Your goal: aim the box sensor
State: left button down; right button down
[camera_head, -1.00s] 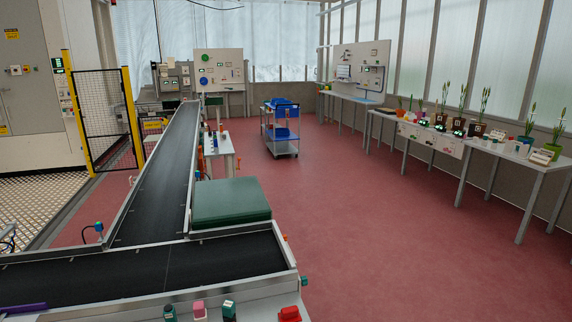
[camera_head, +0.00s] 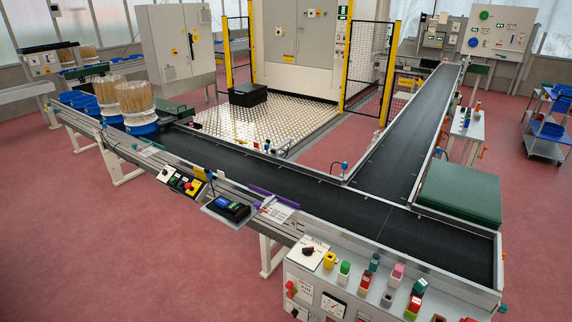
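Several small sensor-like parts sit along the conveyor (camera_head: 285,181). One with a blue-green head (camera_head: 345,166) stands on a bracket at the inner rail, near where the two belts meet. Another small blue one (camera_head: 437,152) is on the right rail of the far belt. A teal part (camera_head: 503,308) is at the near right corner. A purple bar (camera_head: 272,197) lies along the near rail. I cannot tell which of these is the box sensor, or where any of them points. Neither of my grippers is in view.
A control panel (camera_head: 345,283) with knobs and coloured buttons fronts the conveyor. A dark display unit (camera_head: 227,208) hangs on the near rail. Wheat bundles (camera_head: 134,97) stand in blue tubs at left. A green block (camera_head: 460,192) sits by the belt. Red floor at lower left is clear.

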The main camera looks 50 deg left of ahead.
aim_at(209, 174)
jog(key=u, duration=2.25)
jog(key=i+j+z, duration=0.2)
jog(key=i, duration=0.35)
jog(key=i+j+z, duration=0.15)
jog(key=i+j, duration=0.15)
jog(key=i, duration=0.2)
